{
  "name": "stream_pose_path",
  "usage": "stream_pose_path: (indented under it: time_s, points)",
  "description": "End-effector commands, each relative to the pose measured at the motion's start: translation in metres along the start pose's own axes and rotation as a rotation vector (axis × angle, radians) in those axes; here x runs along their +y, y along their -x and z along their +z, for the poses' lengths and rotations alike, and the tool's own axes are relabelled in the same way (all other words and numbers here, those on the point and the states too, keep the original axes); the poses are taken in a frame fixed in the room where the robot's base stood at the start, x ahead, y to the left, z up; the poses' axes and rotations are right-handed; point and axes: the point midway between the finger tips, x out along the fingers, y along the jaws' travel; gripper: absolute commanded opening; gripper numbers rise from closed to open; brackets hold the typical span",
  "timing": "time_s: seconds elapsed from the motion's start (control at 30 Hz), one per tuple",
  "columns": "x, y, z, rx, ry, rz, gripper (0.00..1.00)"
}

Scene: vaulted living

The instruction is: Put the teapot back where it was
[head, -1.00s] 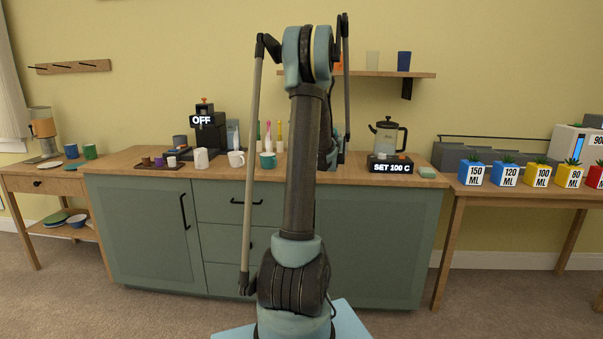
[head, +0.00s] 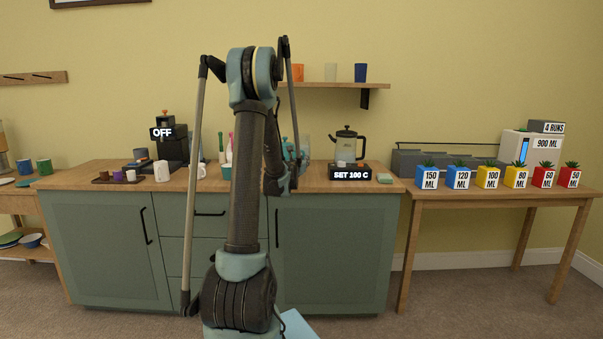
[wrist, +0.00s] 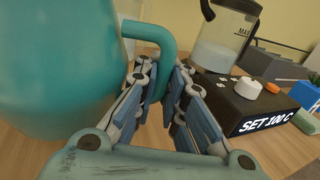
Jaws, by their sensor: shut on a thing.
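The teal teapot (wrist: 60,75) fills the left of the wrist view, close to the camera. My gripper (wrist: 163,82) is shut on its curved handle (wrist: 150,32). Only part of the teapot fits in the wrist view, so I cannot tell whether its base touches the wooden counter (wrist: 40,155). In the head view my gripper (head: 293,160) is over the counter, left of the kettle, and my arm largely hides the teapot.
A glass kettle (head: 346,146) stands on a black base reading SET 100 C (head: 350,173), close right of my gripper. A wall shelf (head: 325,85) holds cups above. Several labelled planters (head: 488,177) line the right table. White mugs (head: 161,171) stand on the counter's left.

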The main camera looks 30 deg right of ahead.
Motion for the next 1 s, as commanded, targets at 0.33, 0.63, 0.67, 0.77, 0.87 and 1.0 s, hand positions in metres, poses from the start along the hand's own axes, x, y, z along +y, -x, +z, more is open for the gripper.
stream_pose_path:
  time_s: [0.33,0.63,0.67,0.77,0.87,1.0]
  points:
    - [0.0,-0.001,-0.029,0.0,-0.001,0.0,0.0]
    - [-0.001,0.0,-0.042,0.0,-0.001,0.0,0.0]
    - [-0.001,0.0,-0.042,0.0,-0.001,0.0,0.0]
    - [-0.001,0.0,-0.042,0.0,-0.001,0.0,0.0]
    - [-0.001,0.0,-0.043,0.0,0.0,0.0,0.15]
    - [-0.001,0.0,-0.043,0.0,0.0,0.0,0.31]
